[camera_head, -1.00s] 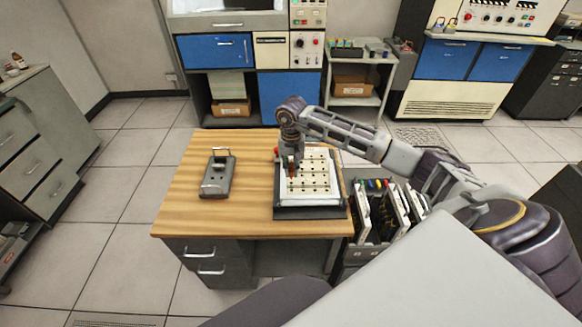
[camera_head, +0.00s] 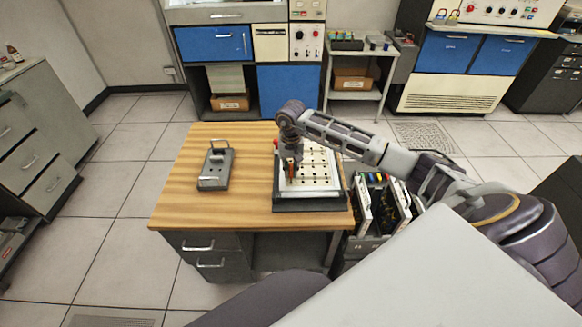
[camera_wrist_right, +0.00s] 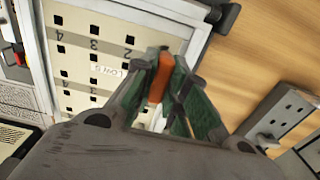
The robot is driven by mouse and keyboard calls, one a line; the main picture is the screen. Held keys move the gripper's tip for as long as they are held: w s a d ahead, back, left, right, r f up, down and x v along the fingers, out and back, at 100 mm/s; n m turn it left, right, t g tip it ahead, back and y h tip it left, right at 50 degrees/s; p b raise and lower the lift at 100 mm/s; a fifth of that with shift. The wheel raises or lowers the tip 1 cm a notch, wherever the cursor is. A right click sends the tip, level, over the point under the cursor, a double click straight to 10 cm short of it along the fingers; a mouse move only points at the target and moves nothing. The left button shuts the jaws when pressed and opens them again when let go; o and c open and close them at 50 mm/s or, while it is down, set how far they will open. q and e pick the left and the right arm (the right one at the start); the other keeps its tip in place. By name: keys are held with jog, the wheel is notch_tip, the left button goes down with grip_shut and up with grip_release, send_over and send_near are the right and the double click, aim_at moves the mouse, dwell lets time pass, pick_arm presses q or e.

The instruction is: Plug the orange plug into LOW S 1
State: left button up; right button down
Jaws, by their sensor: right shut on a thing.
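My right gripper (camera_head: 291,172) is shut on the orange plug (camera_wrist_right: 160,78), which shows between its green finger pads in the right wrist view. It points down over the left part of the white plugboard (camera_head: 318,188) on the desk. In the right wrist view the cream panel (camera_wrist_right: 75,22) has rows of square holes, printed numbers and a handwritten label (camera_wrist_right: 108,70) that seems to read LOW S. The plug's lower end is hidden, so I cannot tell whether it touches a hole. My left gripper is not in view.
A grey device with a handle (camera_head: 215,170) lies left on the wooden desk (camera_head: 245,205); bare wood separates it from the board. A rack of framed panels (camera_head: 385,205) stands right of the desk. A red knob sits at the board's far left corner.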

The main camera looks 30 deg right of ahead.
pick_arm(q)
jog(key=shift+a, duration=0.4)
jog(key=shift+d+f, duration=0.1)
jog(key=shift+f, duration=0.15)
pick_arm(e)
jog(key=shift+f, duration=0.1)
pick_arm(q)
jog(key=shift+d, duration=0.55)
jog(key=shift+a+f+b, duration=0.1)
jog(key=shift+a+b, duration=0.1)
jog(key=shift+b, duration=0.1)
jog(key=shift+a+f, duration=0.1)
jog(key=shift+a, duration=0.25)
pick_arm(e)
jog(key=shift+f, duration=0.1)
pick_arm(q)
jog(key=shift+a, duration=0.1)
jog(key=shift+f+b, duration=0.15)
jog(key=shift+b, duration=0.15)
pick_arm(e)
jog(key=shift+f, duration=0.15)
